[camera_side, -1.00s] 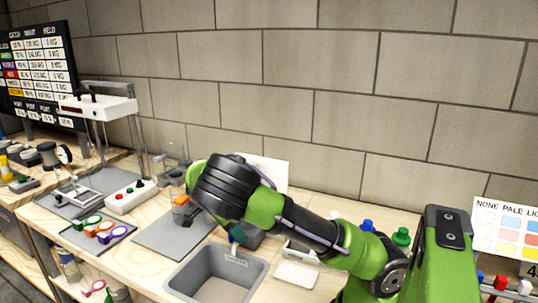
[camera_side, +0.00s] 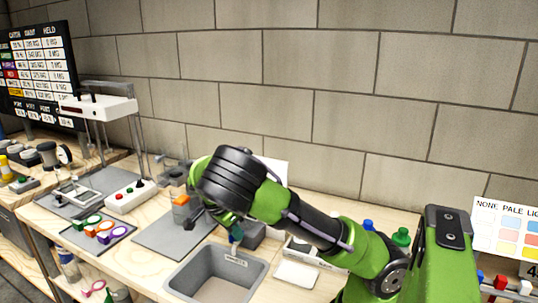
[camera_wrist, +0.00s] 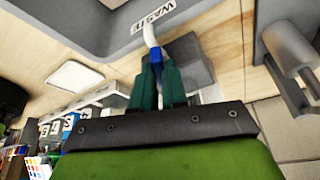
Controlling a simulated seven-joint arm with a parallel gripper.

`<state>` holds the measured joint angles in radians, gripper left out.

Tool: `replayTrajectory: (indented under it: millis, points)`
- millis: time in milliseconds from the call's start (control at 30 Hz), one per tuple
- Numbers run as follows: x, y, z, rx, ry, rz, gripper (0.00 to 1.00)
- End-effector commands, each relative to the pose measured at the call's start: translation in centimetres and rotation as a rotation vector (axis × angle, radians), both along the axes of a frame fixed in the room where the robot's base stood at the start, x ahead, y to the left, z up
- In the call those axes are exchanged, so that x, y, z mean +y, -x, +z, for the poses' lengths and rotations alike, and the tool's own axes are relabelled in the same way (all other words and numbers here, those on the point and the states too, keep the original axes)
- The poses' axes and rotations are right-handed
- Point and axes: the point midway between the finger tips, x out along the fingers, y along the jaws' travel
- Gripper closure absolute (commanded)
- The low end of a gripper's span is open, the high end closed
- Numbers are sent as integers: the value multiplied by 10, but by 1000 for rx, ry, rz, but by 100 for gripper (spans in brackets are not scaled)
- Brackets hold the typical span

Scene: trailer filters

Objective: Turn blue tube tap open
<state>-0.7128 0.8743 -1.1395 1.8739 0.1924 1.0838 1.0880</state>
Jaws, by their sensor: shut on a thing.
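My gripper (camera_wrist: 157,72) has two dark green fingers shut on a small blue tap (camera_wrist: 155,55) in the wrist view. A pale tube (camera_wrist: 150,33) runs from the tap towards the grey bin marked WASTE (camera_wrist: 95,22). The fingers cover much of the tap, so I cannot tell how far it is turned. In the side view my gripper (camera_side: 234,231) points down beside a grey block (camera_side: 262,236), just behind the waste bin (camera_side: 242,264). A little blue shows at the fingertips there.
A white tray (camera_side: 296,275) lies right of the bin. A grey mat (camera_side: 160,242) with an orange-topped part (camera_side: 181,204) is to the left. Further left stand a control box (camera_side: 130,197) and coloured rings (camera_side: 100,231). The block wall closes the back.

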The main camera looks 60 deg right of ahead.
Motion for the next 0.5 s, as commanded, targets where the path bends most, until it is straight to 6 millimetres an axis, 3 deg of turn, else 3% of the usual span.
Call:
replayTrajectory:
  millis: [500]
  points:
    - [1, 2, 1, -1, -1, 327, 100]
